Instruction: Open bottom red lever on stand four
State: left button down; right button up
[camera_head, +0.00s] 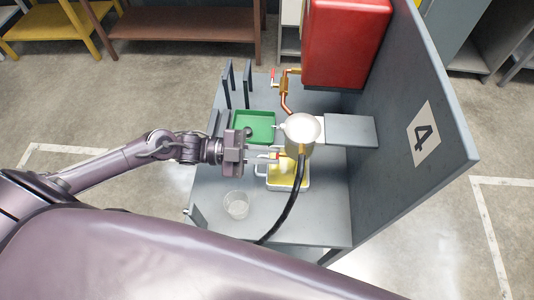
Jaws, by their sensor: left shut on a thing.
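Stand four (335,223) is a grey bench with a tall side panel marked "4" (423,133). My left gripper (268,154) reaches in from the left and is shut on the bottom red lever (275,156), beside the pale cylindrical vessel (301,130). The fingers hide most of the lever, so its angle is hard to tell. Another red lever (273,77) sits higher on the copper pipe, apart from the gripper. My right gripper is out of view.
A green tray (255,120) lies behind the gripper. A yellow container (285,183) stands under the vessel, with a black hose (289,205) beside it. A clear beaker (236,205) is near the front left. A red tank (345,40) stands at the back.

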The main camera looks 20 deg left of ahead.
pick_arm(q)
jog(key=c, duration=1.4)
grip_release()
jog(key=shift+c, duration=0.2)
jog(key=b+v, duration=0.1)
jog(key=v, duration=0.6)
jog(key=shift+a+b, duration=0.35)
jog(key=shift+a, duration=0.05)
jog(key=shift+s+r, duration=0.1)
